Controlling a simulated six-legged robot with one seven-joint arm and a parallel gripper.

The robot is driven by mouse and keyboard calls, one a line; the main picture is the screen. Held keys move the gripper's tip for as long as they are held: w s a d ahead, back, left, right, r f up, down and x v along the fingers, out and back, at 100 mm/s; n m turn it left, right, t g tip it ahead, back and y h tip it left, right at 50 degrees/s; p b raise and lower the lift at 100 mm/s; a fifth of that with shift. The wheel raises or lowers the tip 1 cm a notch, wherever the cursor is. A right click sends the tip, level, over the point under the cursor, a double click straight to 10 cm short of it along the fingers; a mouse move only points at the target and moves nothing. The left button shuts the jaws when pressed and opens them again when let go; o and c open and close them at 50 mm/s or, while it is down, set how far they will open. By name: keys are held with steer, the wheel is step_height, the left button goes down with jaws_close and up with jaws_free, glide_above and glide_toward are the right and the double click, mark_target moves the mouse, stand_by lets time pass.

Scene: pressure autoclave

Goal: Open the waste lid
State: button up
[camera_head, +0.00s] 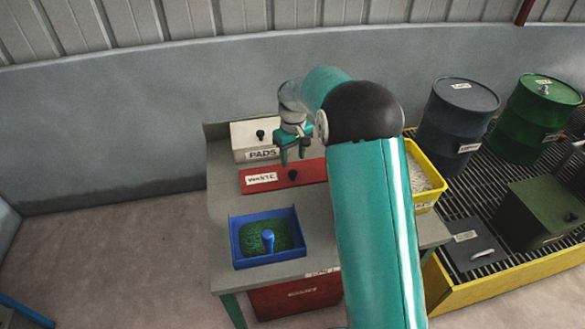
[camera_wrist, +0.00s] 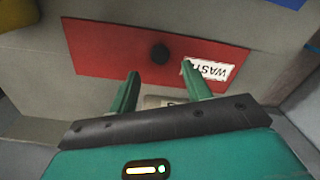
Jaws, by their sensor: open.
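The waste lid (camera_head: 314,171) is a flat red panel with a white label and a small black knob (camera_head: 293,175), lying on the grey bench. In the wrist view the red lid (camera_wrist: 110,50) lies ahead of the fingers, with its black knob (camera_wrist: 160,53) at the middle and the label reading WASTE (camera_wrist: 209,72) at the right. My gripper (camera_head: 293,157) is open and empty, above the bench near the lid's back edge. In the wrist view its two green fingers (camera_wrist: 165,80) point toward the lid, with the knob beyond their tips and apart from them. The lid lies flat and closed.
A blue tray (camera_head: 236,250) with green contents and a blue handle stands in front. A yellow bin (camera_head: 428,197) is right of my arm. Drums (camera_head: 459,110) stand on a grating farther right.

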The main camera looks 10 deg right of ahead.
mark_target(293, 172)
step_height(293, 172, down, 6)
jaws_close()
stand_by(0.5)
